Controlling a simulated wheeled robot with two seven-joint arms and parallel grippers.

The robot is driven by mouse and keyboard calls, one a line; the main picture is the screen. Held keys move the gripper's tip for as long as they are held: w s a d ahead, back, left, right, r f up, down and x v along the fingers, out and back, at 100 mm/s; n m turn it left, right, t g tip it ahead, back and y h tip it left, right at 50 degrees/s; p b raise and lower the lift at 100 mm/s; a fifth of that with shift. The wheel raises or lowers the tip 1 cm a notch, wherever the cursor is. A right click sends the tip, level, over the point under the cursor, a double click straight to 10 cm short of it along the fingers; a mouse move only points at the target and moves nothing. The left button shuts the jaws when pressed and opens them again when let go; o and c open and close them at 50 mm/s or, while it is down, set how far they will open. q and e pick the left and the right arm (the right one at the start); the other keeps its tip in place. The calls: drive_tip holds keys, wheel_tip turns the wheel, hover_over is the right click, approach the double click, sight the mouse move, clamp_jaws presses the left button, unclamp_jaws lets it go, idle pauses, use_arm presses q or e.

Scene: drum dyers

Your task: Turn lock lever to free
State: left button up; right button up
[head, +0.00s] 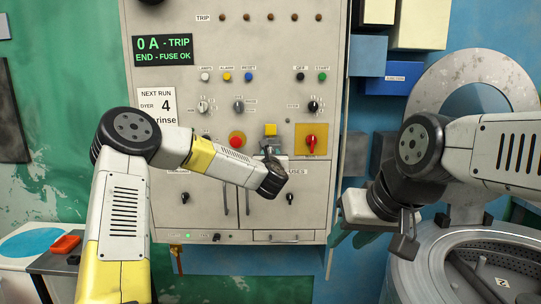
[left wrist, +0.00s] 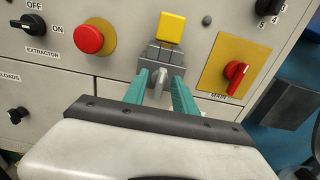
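The lock lever (left wrist: 159,84) is a small grey metal piece with a rounded end, below a grey bracket (left wrist: 163,54) topped by a yellow block (left wrist: 170,27). In the head view the yellow block (head: 270,130) is at the panel's middle, between a red button and a red switch. My left gripper (left wrist: 159,78) has its teal fingers on either side of the lever, with small gaps showing; it is open. In the head view its arm hides most of the lever. My right gripper (head: 354,238) is at the right of the cabinet, its teal fingers seemingly apart, holding nothing visible.
A red mushroom button (left wrist: 89,39) is left of the bracket and a red main switch (left wrist: 236,78) on a yellow plate is right. Cabinet door handles (head: 225,199) are below. A metal drum (head: 440,262) stands at lower right, near my right arm.

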use_arm(q)
clamp_jaws()
drive_tip(key=shift+m, duration=0.4)
drive_tip(key=shift+d+f+m, duration=0.1)
drive_tip(key=shift+m, duration=2.75)
drive_tip(key=shift+d+f+m, duration=0.1)
drive_tip(key=shift+m, duration=2.7)
drive_tip(key=shift+d+f+m, duration=0.1)
drive_tip(key=shift+m, duration=2.75)
